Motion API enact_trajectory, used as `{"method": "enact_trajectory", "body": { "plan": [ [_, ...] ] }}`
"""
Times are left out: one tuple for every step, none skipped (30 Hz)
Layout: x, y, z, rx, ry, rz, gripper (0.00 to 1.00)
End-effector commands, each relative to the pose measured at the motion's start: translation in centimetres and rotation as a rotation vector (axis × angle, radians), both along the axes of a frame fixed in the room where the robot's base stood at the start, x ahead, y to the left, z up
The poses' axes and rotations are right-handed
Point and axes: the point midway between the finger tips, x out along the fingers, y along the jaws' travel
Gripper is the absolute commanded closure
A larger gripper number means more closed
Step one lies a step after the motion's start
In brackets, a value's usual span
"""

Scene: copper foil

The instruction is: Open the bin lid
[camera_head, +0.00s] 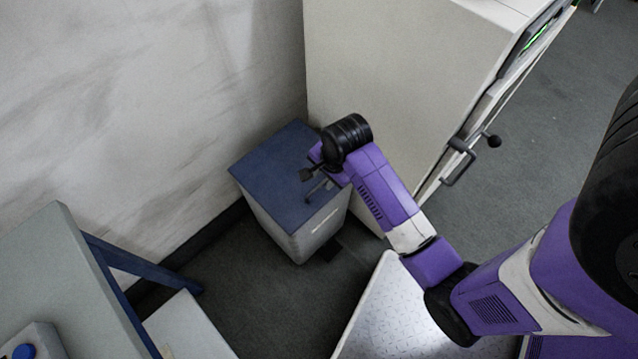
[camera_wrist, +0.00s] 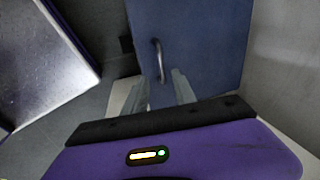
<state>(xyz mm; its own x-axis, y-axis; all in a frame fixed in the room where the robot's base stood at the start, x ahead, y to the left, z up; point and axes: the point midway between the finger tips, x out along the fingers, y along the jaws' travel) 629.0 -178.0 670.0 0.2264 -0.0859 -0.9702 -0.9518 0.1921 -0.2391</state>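The bin (camera_head: 290,232) is a grey box standing in the corner by the wall. Its flat blue lid (camera_head: 266,172) lies shut on top. The lid also fills the upper middle of the wrist view (camera_wrist: 205,45). A curved metal handle (camera_wrist: 158,58) sits on the lid near its edge. My gripper (camera_wrist: 162,78) is open and empty, with its two pale fingers pointing toward the lid. The handle appears between and just beyond the fingertips; I cannot tell the remaining distance. In the head view, my wrist hides the lid's right part.
A tall beige cabinet (camera_head: 400,75) with a lever handle (camera_head: 462,160) stands close on the right of the bin. A pale wall (camera_head: 130,110) is behind. A grey-topped table (camera_head: 50,265) with blue framing is at the left. Dark floor (camera_head: 270,315) lies open in front.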

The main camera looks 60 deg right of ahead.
Motion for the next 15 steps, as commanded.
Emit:
{"method": "enact_trajectory", "body": {
  "plan": [
    [0.4,-0.2,0.2,0.019,0.010,-0.030,0.67],
    [0.5,-0.3,0.3,0.029,0.018,-0.045,0.67],
    [0.5,-0.3,0.3,0.038,0.025,-0.060,0.67],
    [0.5,-0.4,0.3,0.043,0.030,-0.069,0.67],
    [0.6,-0.4,0.2,0.047,0.033,-0.074,0.67],
    [0.6,-0.4,-0.1,0.050,0.035,-0.078,0.67],
    [0.7,-0.4,-0.4,0.051,0.037,-0.079,0.67],
    [0.7,-0.4,-0.7,0.052,0.038,-0.080,0.67],
    [0.8,-0.4,-1.2,0.051,0.037,-0.079,0.67],
    [0.9,-0.4,-1.7,0.052,0.038,-0.079,0.67],
    [0.9,-0.5,-2.2,0.051,0.038,-0.078,0.67],
    [1.1,-0.5,-2.8,0.051,0.037,-0.078,0.67],
    [1.1,-0.5,-3.3,0.051,0.038,-0.078,0.67],
    [1.2,-0.6,-3.8,0.050,0.038,-0.077,0.67],
    [1.3,-0.6,-4.4,0.051,0.037,-0.077,0.67]
  ]
}}
